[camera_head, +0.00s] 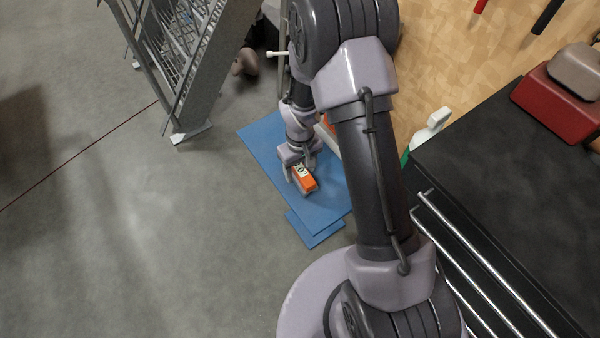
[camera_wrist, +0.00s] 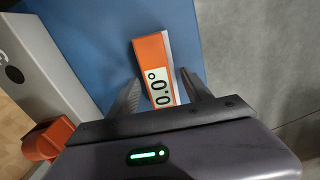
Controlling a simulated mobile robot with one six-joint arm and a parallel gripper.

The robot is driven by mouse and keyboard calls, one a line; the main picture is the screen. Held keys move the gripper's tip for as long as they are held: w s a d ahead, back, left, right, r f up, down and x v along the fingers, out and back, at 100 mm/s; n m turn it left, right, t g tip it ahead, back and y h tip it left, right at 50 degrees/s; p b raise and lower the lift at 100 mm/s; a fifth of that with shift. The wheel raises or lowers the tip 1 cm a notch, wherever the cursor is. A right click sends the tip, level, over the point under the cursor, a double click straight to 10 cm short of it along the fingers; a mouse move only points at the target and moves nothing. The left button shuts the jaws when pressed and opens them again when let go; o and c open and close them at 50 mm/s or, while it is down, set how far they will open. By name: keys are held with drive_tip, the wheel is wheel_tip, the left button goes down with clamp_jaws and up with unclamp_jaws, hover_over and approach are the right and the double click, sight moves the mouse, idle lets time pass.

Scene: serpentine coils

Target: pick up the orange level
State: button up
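The orange level (camera_wrist: 151,50) has a white display face reading 0.0°. It lies on a blue surface (camera_wrist: 100,35) in the wrist view. My gripper (camera_wrist: 160,78) is open, with one finger on each side of the level. A narrow gap shows between each finger and the level. In the head view, my gripper (camera_head: 301,182) points down over the level (camera_head: 310,183), partly covering it. How far the fingertips reach down beside the level is hard to tell.
A grey-white object (camera_wrist: 42,62) with an orange part (camera_wrist: 47,140) stands left in the wrist view. A black-topped cabinet (camera_head: 500,160) with rail handles is right in the head view. Metal stairs (camera_head: 200,60) stand upper left. Grey floor (camera_head: 120,230) on the left is clear.

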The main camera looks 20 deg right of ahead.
clamp_jaws()
